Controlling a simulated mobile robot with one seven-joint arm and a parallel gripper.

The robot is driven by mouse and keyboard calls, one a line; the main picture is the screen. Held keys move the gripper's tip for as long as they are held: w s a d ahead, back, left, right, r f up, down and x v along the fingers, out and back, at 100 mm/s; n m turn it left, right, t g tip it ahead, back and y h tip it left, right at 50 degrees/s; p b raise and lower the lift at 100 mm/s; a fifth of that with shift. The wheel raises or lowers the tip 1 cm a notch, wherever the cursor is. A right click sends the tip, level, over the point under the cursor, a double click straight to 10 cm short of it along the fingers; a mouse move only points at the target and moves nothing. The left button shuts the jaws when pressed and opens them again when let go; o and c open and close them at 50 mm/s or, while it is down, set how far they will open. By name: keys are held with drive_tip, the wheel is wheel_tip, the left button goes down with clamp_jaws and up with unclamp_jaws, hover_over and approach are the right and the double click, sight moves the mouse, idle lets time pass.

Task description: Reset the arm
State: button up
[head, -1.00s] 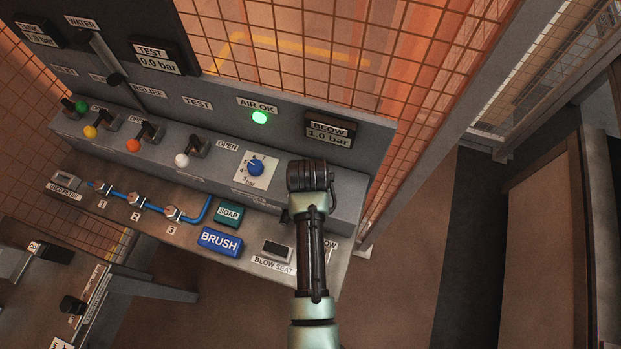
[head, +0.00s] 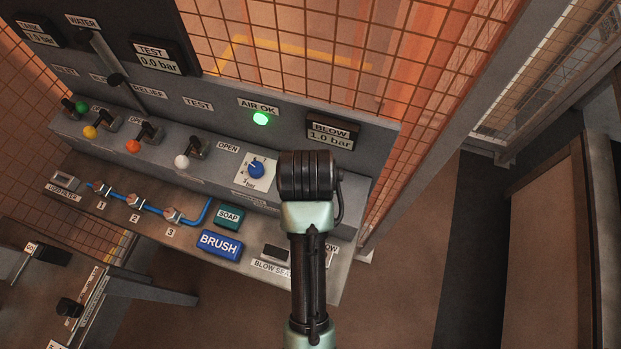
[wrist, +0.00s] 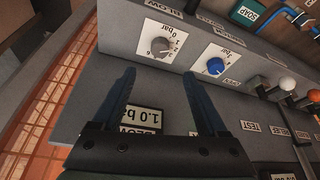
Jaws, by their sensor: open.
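My arm reaches up in the head view, with its dark wrist end in front of the right part of the grey control panel (head: 225,181). The gripper's fingers are hidden in that view. In the wrist view my gripper (wrist: 160,80) is open and empty, its two dark fingers spread apart. Between and beyond the fingers are a grey knob (wrist: 161,49) on a white dial plate and the panel face. A blue knob (wrist: 216,66) lies to the right of the right finger; it also shows in the head view (head: 256,170).
A green AIR OK lamp (head: 261,119) is lit. The BLOW display (head: 332,133) reads 1.0 bar and the TEST display (head: 158,57) 0.0 bar. Open floor (head: 400,270) lies to the right.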

drive_tip(key=shift+s+r, duration=0.2)
drive_tip(key=shift+r, duration=0.3)
